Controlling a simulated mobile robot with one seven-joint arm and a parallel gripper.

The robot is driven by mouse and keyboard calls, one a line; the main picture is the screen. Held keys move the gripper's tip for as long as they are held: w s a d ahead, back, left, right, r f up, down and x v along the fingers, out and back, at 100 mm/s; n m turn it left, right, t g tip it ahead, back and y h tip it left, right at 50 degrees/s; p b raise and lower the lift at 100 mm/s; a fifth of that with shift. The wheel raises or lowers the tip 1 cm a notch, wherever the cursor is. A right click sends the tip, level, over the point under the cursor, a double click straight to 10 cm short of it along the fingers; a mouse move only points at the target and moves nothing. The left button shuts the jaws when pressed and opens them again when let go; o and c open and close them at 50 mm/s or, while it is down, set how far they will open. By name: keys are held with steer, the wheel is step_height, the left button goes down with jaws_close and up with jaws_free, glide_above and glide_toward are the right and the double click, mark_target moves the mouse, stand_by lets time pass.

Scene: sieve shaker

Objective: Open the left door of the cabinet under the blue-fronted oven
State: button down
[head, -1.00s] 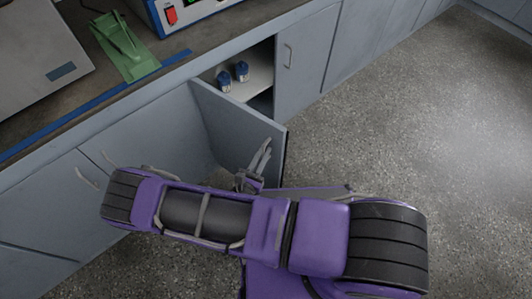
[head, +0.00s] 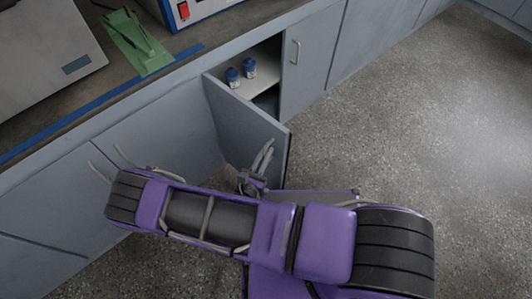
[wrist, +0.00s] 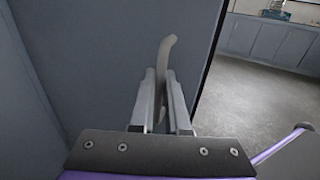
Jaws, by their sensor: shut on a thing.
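The left cabinet door (head: 236,115) is blue-grey and stands swung well out from the cabinet under the blue-fronted oven (head: 183,16). Only the oven's lower corner shows, at the top of the head view. My gripper (head: 262,158) is at the door's outer face, near its free edge. In the wrist view my gripper (wrist: 161,80) is shut on the grey curved door handle (wrist: 167,48), whose upper end sticks out above the fingers. The door panel (wrist: 100,50) fills much of that view. The handle's lower part is mostly hidden between the fingers.
Two blue-and-white jars (head: 248,68) stand on the white shelf (head: 262,82) inside the cabinet. The right door (head: 312,62) is closed. A green stand (head: 135,45) and a grey appliance (head: 45,60) sit on the counter. The speckled floor (head: 400,120) at right is clear.

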steer(key=shift+a, duration=0.15)
steer(key=c, duration=1.2)
jaws_free()
steer(key=shift+w, duration=0.1)
steer(key=v, duration=1.7)
steer(key=shift+s, duration=0.25)
